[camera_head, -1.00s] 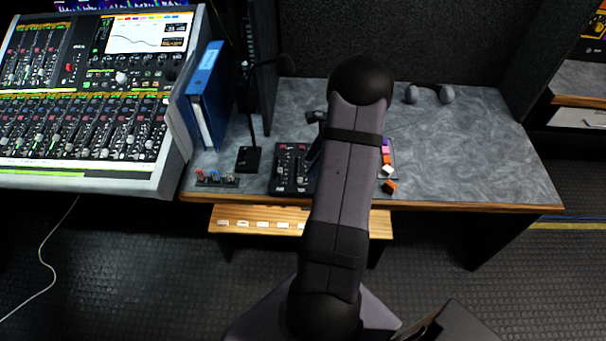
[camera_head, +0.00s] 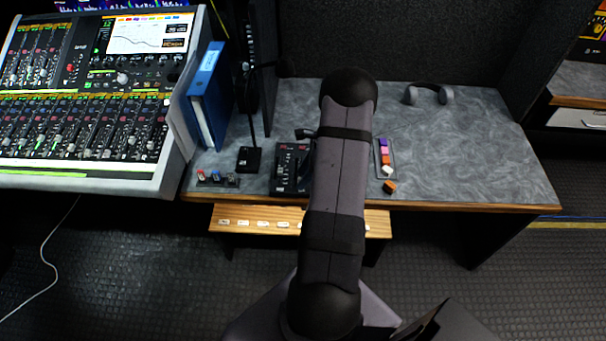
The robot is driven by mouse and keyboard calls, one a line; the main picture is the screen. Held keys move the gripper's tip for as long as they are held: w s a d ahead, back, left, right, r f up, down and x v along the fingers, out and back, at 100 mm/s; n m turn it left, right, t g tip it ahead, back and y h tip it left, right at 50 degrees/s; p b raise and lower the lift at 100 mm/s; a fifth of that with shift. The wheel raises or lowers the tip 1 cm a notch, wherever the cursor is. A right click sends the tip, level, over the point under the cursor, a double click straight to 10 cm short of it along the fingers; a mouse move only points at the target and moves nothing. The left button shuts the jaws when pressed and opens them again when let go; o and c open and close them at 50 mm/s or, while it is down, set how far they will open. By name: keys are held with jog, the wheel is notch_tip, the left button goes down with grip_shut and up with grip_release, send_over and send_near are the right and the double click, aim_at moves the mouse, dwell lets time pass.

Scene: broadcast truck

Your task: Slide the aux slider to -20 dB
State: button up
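A small black slider panel (camera_head: 287,168) lies on the grey desk, left of my arm. It has small sliders with light and red marks, too small to read, so I cannot tell which is the aux slider or where it stands. My arm covers the panel's right side. My gripper is hidden behind my own arm link; only a dark part of the arm shows beside the panel's upper right. I cannot see whether the gripper touches a slider.
A large mixing console (camera_head: 85,100) stands at the left, beside a blue binder (camera_head: 207,95). A gooseneck microphone base (camera_head: 249,159) and several small switches (camera_head: 217,178) lie left of the panel. Coloured blocks (camera_head: 385,158) and headphones (camera_head: 429,94) lie right.

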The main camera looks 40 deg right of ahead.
aim_at(298, 175)
jog(key=shift+w+a+f, duration=0.1)
jog(key=shift+f, duration=0.25)
grip_shut()
jog(key=shift+w+d+b, duration=0.35)
jog(key=shift+w+d, duration=0.95)
grip_release()
jog(key=shift+r, duration=0.15)
jog(key=b+v, duration=0.1)
jog(key=v, duration=0.6)
jog(key=shift+b, duration=0.35)
